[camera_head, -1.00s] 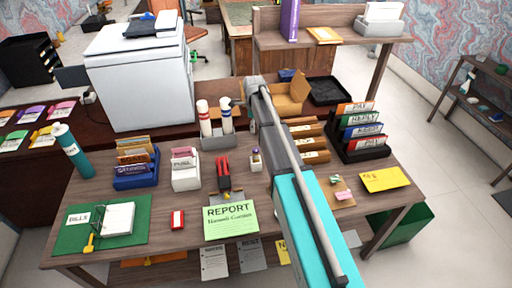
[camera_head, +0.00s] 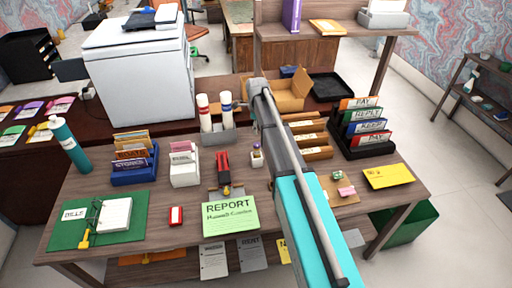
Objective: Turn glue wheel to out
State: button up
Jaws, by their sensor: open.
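Two white tubes stand upright in a grey holder (camera_head: 219,136) at the back of the desk, one with red bands (camera_head: 204,114) and one with blue bands (camera_head: 227,111). They look like glue sticks, but I cannot make out a wheel. A small white item with a purple top (camera_head: 257,156) stands in front of them to the right. My arm crosses the picture from the lower right. My gripper (camera_head: 241,102) is open at its far end, mostly hidden, close to the blue-banded tube. I cannot tell whether it touches the tube.
A red stapler-like object (camera_head: 223,168) and a green report sheet (camera_head: 230,216) lie in front. A blue card holder (camera_head: 135,171) and a white box (camera_head: 184,165) stand left.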

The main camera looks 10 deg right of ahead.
aim_at(257, 144)
jog(key=shift+f+b, duration=4.45)
jog(key=shift+f, duration=0.3)
